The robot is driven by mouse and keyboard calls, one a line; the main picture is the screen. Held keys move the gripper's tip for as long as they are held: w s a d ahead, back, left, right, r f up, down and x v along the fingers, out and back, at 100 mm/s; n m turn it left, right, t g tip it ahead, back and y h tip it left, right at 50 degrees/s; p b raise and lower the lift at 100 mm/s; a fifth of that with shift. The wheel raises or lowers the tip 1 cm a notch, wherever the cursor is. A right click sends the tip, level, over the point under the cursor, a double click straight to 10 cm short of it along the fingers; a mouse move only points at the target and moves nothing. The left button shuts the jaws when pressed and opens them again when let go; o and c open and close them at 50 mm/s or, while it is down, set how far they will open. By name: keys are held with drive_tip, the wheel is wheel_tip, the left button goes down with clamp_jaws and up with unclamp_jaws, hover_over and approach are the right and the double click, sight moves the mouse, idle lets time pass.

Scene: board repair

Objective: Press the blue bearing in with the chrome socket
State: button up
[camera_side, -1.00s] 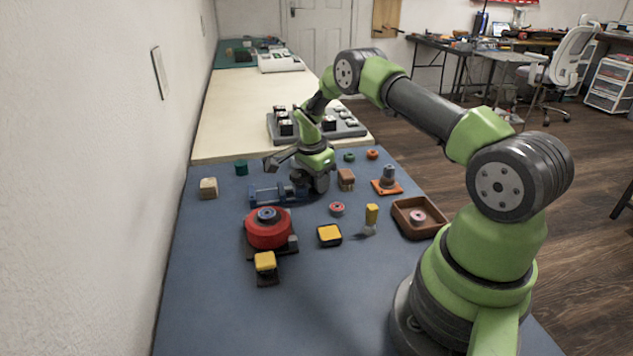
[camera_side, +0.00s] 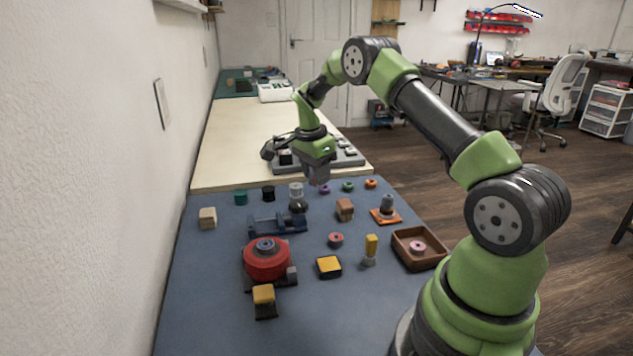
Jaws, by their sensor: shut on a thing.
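The blue bearing (camera_side: 265,244) appears as a blue ring with a grey centre on top of the round red wheel (camera_side: 266,262); how deep it sits is hard to tell. A silvery cylinder (camera_side: 296,189), seemingly the chrome socket, stands in the back row, just above a dark rounded part in the picture. My gripper (camera_side: 319,180) is raised at the back of the blue mat, right of the silvery cylinder and apart from the wheel. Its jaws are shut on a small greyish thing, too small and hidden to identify.
A teal cylinder (camera_side: 240,197) and a black one (camera_side: 268,193) stand left of the silvery one; purple, green and orange rings lie right. A blue vise-like fixture (camera_side: 277,224) is behind the wheel. A yellow-topped block (camera_side: 329,266) and brown tray (camera_side: 420,249) are right.

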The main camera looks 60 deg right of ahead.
drive_tip(key=o, duration=0.3)
drive_tip(key=c, duration=0.3)
drive_tip(key=shift+w+a, duration=0.15)
drive_tip(key=shift+a, duration=0.25)
drive_tip(key=shift+c, duration=0.3)
drive_tip(key=a+r, duration=0.1)
drive_tip(key=a, duration=0.5)
drive_tip(key=s+a+r, duration=0.1)
drive_tip(key=a, duration=0.5)
drive_tip(key=a+r, duration=0.1)
drive_tip(key=a, duration=0.5)
drive_tip(key=shift+s+a+r, duration=0.15)
drive_tip(key=shift+a+r, duration=0.1)
drive_tip(key=shift+r, duration=0.15)
drive_tip(key=shift+f, duration=2.95)
